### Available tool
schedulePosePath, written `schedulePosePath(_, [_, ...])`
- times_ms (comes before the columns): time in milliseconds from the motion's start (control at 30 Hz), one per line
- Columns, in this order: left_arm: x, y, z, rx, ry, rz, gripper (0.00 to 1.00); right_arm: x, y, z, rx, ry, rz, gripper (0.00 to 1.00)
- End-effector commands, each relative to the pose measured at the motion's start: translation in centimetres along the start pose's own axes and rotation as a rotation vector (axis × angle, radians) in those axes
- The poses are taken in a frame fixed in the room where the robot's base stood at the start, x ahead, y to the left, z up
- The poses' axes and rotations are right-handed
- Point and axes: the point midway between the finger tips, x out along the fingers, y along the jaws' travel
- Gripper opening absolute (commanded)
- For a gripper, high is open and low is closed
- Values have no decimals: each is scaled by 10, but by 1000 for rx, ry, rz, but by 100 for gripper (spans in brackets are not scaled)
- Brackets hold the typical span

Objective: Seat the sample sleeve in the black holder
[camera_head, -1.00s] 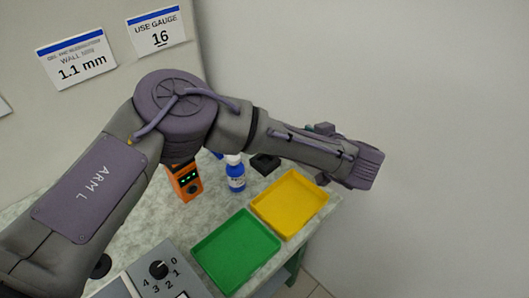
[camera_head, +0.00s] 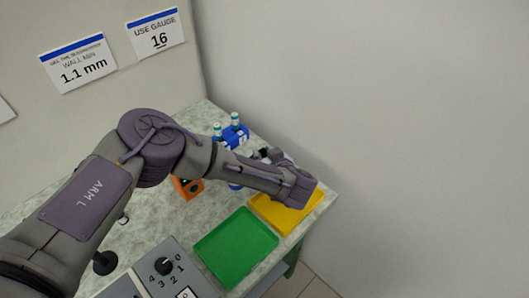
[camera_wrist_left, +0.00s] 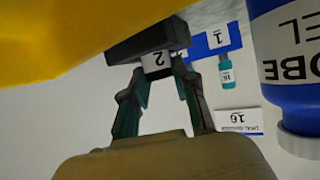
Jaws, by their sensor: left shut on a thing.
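In the left wrist view, my left gripper (camera_wrist_left: 162,76) is shut, its two dark teal fingers reaching to the black holder (camera_wrist_left: 128,46). What lies between the fingertips is small and largely hidden. I take it to be the sample sleeve, but its outline cannot be made out. A white patch marked 2 shows between the fingertips. I cannot tell whether the sleeve is in the holder or just outside it. My right gripper is not in view.
A yellow tray (camera_head: 315,199) and a green tray (camera_head: 236,247) lie on the bench. A blue rack (camera_head: 235,137) with teal-capped vials stands behind the arm. A blue bottle (camera_wrist_left: 288,60) is close on the wrist view's right. An orange device (camera_head: 183,189) stands left.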

Motion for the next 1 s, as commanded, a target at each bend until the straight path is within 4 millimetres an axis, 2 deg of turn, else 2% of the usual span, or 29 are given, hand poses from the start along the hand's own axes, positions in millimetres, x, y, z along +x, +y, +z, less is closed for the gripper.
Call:
schedulePosePath(233, [2, 0, 4, 0, 0, 0, 13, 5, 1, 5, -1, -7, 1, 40])
schedulePosePath(267, [2, 0, 3, 0, 0, 0, 30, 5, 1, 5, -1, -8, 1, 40])
schedulePosePath(400, [1, 0, 2, 0, 0, 0, 53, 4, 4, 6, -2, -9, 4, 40])
schedulePosePath(800, [-3, 0, -2, 1, -1, 1, 53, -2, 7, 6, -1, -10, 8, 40])
schedulePosePath(867, [-10, 1, 1, 1, -2, 4, 53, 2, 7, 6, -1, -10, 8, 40])
schedulePosePath(1000, [-37, 2, 2, 2, -2, 6, 53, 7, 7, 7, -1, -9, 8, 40])
